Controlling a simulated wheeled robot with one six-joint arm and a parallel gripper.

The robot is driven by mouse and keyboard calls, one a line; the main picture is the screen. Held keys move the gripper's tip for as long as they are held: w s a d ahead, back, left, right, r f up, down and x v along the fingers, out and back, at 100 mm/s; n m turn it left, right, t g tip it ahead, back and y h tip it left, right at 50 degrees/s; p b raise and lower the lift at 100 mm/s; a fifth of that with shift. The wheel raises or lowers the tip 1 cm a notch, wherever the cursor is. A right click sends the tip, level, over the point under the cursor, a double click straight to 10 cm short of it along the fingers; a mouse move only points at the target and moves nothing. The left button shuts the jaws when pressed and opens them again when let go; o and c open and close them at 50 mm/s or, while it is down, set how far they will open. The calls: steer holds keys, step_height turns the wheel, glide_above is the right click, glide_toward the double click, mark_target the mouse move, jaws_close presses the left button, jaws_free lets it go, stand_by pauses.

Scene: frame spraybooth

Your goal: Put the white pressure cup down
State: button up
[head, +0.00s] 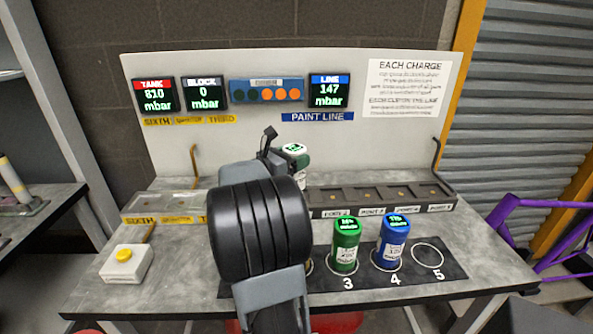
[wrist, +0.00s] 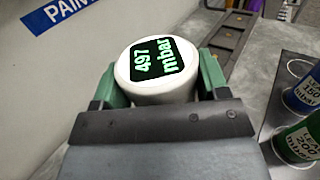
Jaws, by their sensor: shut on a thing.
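The white pressure cup (wrist: 152,93) is between the green-padded fingers of my gripper (wrist: 158,78) in the wrist view. Its top display reads 497 mbar. In the head view only the cup's top (head: 294,148) shows, beyond my arm, and my gripper (head: 290,157) is shut on it. The cup appears above the bench near the port block; whether its base touches anything is hidden. A black mat (head: 447,272) has numbered rings. A green cup (head: 344,252) stands at 3 and a blue cup (head: 392,245) at 4. Ring 5 (head: 428,256) is empty. My arm hides the mat's left part.
A row of ports (head: 385,197) runs along the back, with its left end hidden. A block with yellow labels (head: 165,208) and a yellow button box (head: 127,265) are at left.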

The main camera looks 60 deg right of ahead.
steer(key=shift+w+d+f, duration=0.1)
steer(key=shift+d+f, duration=0.65)
steer(key=shift+f, duration=0.15)
steer(key=f, duration=0.3)
steer(key=shift+w+d, duration=0.1)
steer(key=shift+d, duration=0.25)
steer(key=shift+f, duration=0.3)
steer(key=shift+f+b, duration=0.25)
steer(key=shift+b, duration=0.15)
steer(key=o, duration=1.5)
steer(key=shift+r+p, duration=0.15)
steer(key=shift+p, duration=0.15)
